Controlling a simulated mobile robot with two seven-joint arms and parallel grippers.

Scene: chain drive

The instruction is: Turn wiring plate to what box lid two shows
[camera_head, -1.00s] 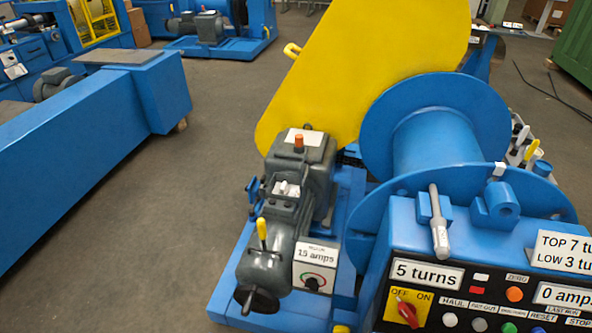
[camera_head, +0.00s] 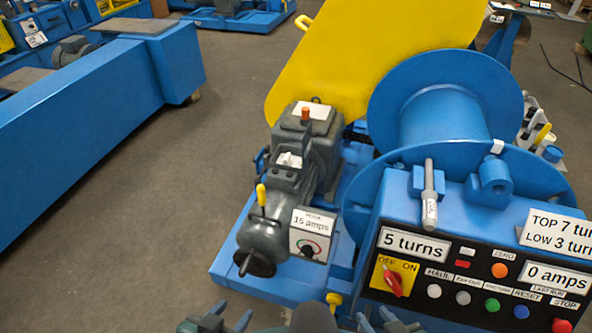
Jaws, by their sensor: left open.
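No plate or lid marked as the wiring plate or box lid two can be read. A small pale piece (camera_head: 289,160) sits on top of the grey motor (camera_head: 268,236). A white label (camera_head: 313,110) lies on the grey gearbox housing behind it, beside an orange plug (camera_head: 305,115). Any writing on both is too small to read. My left gripper (camera_head: 228,317) is open at the bottom edge, empty and apart from the machine. My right gripper (camera_head: 378,320) is partly cut off at the bottom edge, in front of the control box; its jaws are unclear.
The control box (camera_head: 400,210) has a red OFF/ON switch (camera_head: 393,281), several buttons and displays reading 5 turns and 0 amps. A dial plate (camera_head: 308,234) reads 15 amps. A blue drum (camera_head: 440,120) and yellow guard (camera_head: 370,50) stand behind. Floor (camera_head: 130,240) is clear at left.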

